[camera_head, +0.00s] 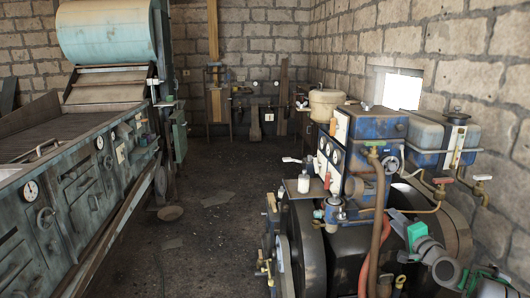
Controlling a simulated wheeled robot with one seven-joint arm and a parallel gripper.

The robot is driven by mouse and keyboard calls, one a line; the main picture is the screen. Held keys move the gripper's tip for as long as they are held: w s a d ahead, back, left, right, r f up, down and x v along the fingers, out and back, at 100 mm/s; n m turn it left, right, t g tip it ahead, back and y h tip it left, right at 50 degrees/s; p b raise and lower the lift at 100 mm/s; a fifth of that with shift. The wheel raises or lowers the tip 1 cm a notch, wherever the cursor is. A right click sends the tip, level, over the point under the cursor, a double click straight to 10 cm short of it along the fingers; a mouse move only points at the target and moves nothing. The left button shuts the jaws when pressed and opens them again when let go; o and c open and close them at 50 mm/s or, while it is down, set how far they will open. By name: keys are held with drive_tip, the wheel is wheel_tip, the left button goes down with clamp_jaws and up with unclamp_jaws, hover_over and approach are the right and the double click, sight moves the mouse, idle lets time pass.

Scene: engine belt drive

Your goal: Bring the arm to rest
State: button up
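I cannot make out my gripper or its fingertips in the head camera view, so its opening and anything in it are not shown. The engine (365,128) stands at the right, with a blue upper block, gauges, pipes and valves. A large dark wheel (308,240) is on its near left side, low down. I cannot tell whether a belt runs on it. A small white-topped bottle or cup (304,183) sits on the engine's left side.
A long teal machine (75,190) with gauges, knobs and a big roller (105,32) fills the left. A workbench (262,108) stands at the back wall. The middle aisle is mostly free.

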drive_tip(key=s+a+f+n+g, duration=0.1)
drive_tip(key=s+f+n+g, duration=0.35)
drive_tip(key=f, duration=0.75)
drive_tip(key=s+a+f+n+g, duration=0.1)
drive_tip(key=s+a+f+g, duration=0.1)
drive_tip(key=s+f+g, duration=0.55)
drive_tip(key=s+a+f+g, duration=0.1)
drive_tip(key=s+f, duration=0.3)
drive_tip(key=s, duration=0.3)
drive_tip(key=s+a+f+g, duration=0.2)
drive_tip(key=s+f, duration=0.1)
drive_tip(key=s, duration=0.4)
drive_tip(key=s+a+r+n+g+h, duration=0.1)
drive_tip(key=s+a+r+g, duration=0.1)
drive_tip(key=s+a+r, duration=0.4)
drive_tip(key=s+a+r+n+g+h, duration=0.1)
drive_tip(key=s+a+r+n, duration=0.2)
drive_tip(key=s, duration=0.5)
drive_tip(key=w+a+r+n+t+p, duration=0.1)
drive_tip(key=w+a+r+n+t, duration=0.2)
drive_tip(key=a+r, duration=0.8)
drive_tip(key=shift+w+a+n+t, duration=0.35)
drive_tip(key=shift+w+t, duration=0.15)
drive_tip(key=shift+w, duration=0.2)
